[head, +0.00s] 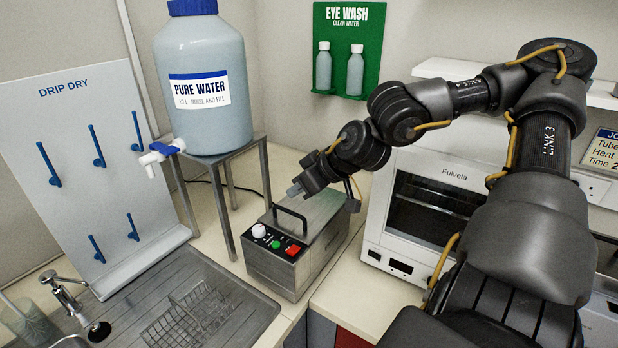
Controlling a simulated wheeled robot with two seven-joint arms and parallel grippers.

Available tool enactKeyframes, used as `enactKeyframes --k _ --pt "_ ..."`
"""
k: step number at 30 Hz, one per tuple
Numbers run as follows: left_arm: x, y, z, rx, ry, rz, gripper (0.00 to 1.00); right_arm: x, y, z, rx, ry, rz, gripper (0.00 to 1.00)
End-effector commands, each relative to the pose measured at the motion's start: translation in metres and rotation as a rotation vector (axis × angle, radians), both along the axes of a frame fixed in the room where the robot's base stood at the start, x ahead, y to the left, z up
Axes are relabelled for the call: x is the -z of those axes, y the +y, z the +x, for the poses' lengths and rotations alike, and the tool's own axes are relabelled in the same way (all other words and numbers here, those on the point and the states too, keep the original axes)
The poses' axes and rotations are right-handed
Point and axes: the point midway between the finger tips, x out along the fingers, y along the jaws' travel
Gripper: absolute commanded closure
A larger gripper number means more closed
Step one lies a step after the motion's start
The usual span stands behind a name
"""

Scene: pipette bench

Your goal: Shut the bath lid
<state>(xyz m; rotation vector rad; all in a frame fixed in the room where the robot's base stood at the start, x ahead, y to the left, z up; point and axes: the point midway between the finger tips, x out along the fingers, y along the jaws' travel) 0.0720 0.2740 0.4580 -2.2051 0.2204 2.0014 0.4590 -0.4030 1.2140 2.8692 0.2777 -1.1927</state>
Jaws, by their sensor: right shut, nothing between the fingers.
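The bath (290,272) is a grey metal box on the bench between the water stand and the oven. Its front panel has a white knob, a green button and a red switch. The bath lid (318,212) lies flat, or nearly flat, over the top, with a dark bar handle (291,212). I cannot tell whether a small gap is left under it. My right gripper (296,190) is shut and empty, just above and behind the handle, and it hides part of the lid's back. Whether it touches the lid is unclear. My left gripper is out of view.
A pure water carboy (205,120) stands on a metal stand (226,205) left of the bath. A white oven (425,205) stands on the right, behind my right arm. A sink (185,305) and drip-dry board (90,170) are at the left.

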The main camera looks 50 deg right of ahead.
Motion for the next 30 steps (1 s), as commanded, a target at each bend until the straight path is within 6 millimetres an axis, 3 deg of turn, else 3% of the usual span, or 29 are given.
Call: enactKeyframes --k 12,30 --pt "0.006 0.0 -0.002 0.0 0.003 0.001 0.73 -0.033 0.001 -0.033 0.0 -0.004 -0.001 1.0" --pt "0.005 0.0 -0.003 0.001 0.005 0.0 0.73 -0.04 0.001 -0.038 0.002 -0.003 0.001 1.0"
